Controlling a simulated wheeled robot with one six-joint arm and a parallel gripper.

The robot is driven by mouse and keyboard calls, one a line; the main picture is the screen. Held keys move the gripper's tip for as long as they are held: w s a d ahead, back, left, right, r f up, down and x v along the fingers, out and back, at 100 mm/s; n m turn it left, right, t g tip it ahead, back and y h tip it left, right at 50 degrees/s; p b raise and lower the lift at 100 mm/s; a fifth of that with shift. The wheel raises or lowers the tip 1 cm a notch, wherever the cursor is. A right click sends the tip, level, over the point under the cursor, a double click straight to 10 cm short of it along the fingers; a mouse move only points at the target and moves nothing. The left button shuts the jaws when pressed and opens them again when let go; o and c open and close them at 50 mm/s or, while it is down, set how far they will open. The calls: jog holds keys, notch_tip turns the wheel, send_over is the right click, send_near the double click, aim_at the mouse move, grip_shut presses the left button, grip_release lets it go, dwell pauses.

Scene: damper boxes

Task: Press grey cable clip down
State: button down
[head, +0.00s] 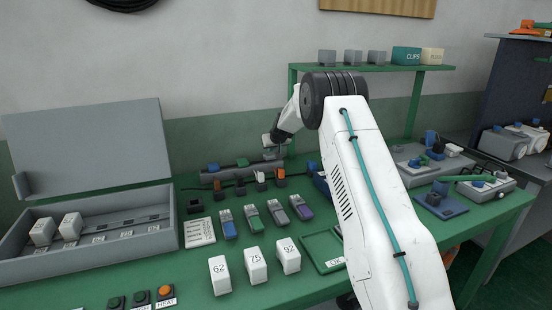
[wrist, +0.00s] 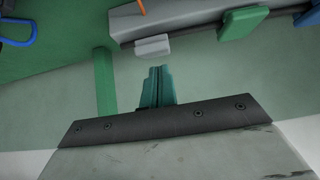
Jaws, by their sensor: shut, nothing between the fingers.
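The grey cable clip (wrist: 153,46) is a small light grey block at the edge of the grey rail (wrist: 190,18) in the wrist view. My gripper (wrist: 158,70) has its teal fingers shut together and empty. The fingertips point at the clip, with a small gap showing in the picture. In the head view my gripper (head: 273,149) is over the right end of the rail (head: 240,173); the grey clip is hard to make out there. A green clip (head: 242,162) and a blue clip (head: 213,167) sit farther left on the rail.
Several dark holders with orange and white pieces stand in front of the rail. Coloured clip-like parts (head: 252,219) and white blocks (head: 255,265) lie nearer. An open grey box (head: 100,262) is at left. A green shelf (head: 375,67) stands behind my arm.

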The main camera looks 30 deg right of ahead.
jog(key=shift+s+a+f, duration=0.15)
jog(key=shift+s+f, duration=0.2)
jog(key=shift+s, duration=0.5)
jog(key=shift+s+a+f, duration=0.15)
jog(key=shift+s+f, duration=0.2)
jog(key=shift+s, duration=0.5)
jog(key=shift+s+a+f, duration=0.15)
jog(key=shift+s+f, duration=0.2)
jog(key=shift+s, duration=0.5)
